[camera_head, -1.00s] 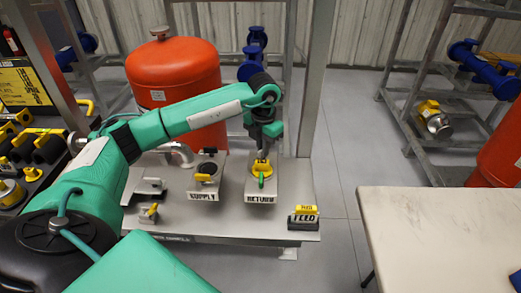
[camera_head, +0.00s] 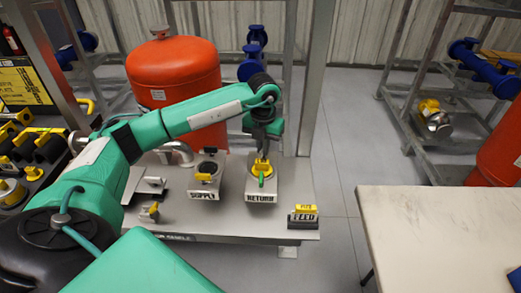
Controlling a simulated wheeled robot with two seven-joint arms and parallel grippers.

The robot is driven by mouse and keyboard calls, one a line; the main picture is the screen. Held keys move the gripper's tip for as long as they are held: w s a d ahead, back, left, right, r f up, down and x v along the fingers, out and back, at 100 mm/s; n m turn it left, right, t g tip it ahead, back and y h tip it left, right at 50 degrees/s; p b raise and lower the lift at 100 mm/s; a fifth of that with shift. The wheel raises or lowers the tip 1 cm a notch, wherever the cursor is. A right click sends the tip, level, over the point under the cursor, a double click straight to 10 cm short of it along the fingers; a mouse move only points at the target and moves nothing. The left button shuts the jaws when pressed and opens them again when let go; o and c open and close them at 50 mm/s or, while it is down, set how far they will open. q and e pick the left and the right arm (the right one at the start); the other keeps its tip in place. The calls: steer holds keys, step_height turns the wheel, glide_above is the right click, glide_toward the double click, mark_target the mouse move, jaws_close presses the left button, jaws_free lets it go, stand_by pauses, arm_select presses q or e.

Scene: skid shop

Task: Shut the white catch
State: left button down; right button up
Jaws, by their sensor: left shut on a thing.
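My left gripper (camera_head: 262,160) points down at the block labelled RETURN (camera_head: 262,197). It is shut on the yellow fitting (camera_head: 262,168) on top of that block, and its fingers partly cover it. A small green tab (camera_head: 261,181) sticks out at the fitting's front. I cannot make out a clearly white catch. My right gripper is not in view.
The block labelled SUPPLY (camera_head: 203,196) with a black and yellow cap stands left of RETURN. A FEED block (camera_head: 303,217) is at the skid's (camera_head: 290,185) front right. A red tank (camera_head: 172,85) and a steel post (camera_head: 313,90) stand behind. A pale table (camera_head: 440,235) is at right.

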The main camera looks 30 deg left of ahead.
arm_select(q)
steer(key=shift+n+p, duration=0.35)
steer(key=shift+n, duration=1.35)
steer(key=shift+r+n, duration=0.1)
steer(key=shift+n, duration=0.2)
steer(key=c, duration=1.5)
jaws_free()
steer(key=shift+c, duration=0.2)
steer(key=shift+r+p, duration=2.2)
steer(key=shift+r, duration=1.25)
